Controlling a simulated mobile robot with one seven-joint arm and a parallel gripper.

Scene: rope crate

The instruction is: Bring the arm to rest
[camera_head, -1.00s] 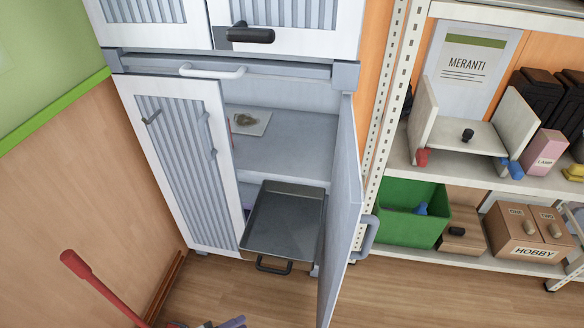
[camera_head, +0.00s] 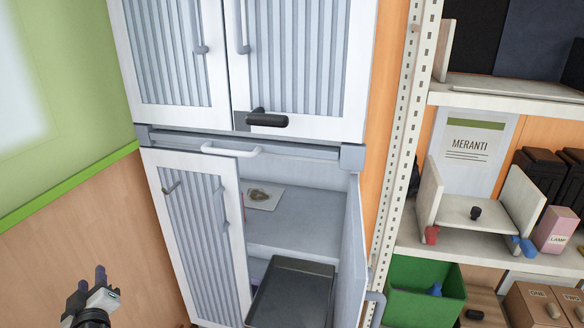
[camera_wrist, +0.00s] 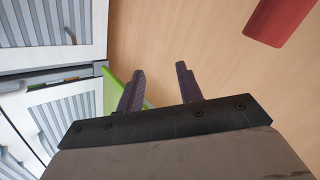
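My gripper (camera_head: 91,280) is at the lower left of the head view, in front of the wooden wall panel and left of the cabinet. In the wrist view my gripper (camera_wrist: 159,82) has its two dark fingers spread apart, with nothing between them. The gripper is clear of the cabinet (camera_head: 250,130).
The cabinet's lower right door (camera_head: 350,240) stands open, with a dark tray (camera_head: 290,295) jutting out. A card with a brownish thing (camera_head: 262,197) lies on the shelf inside. A shelf rack (camera_head: 424,120) with a green crate (camera_head: 400,308) stands right. A red object (camera_wrist: 280,15) shows in the wrist view.

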